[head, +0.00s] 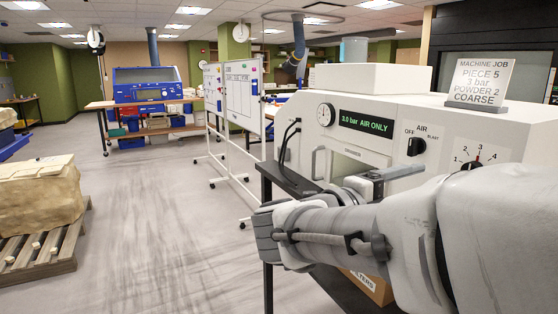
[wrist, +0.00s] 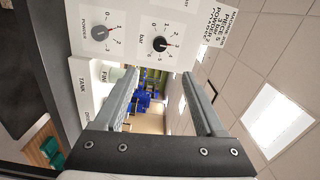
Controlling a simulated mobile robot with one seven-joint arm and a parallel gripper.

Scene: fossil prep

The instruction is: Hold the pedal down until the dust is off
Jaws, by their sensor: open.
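The white blasting machine (head: 300,110) stands on a dark stand at the right in the head view. Its green display (head: 376,127) reads "3.0 bar AIR ONLY". An AIR switch (head: 414,146) with OFF and BLAST marks sits right of the display. My gripper (head: 400,172) is in front of the machine, partly hidden by my arm. In the wrist view my gripper (wrist: 163,98) is open with nothing between its fingers. That view shows the powder knob (wrist: 99,32) and the bar knob (wrist: 160,44) beyond the fingers. I see no pedal and no dusty piece inside the machine.
A job card (head: 481,83) on the machine reads piece 5, 3 bar, powder 2, coarse. A cardboard box (head: 368,287) sits below. Whiteboards (head: 243,95) on wheels stand behind. A pallet (head: 45,250) with a large plaster-coloured block is at left. The floor between is clear.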

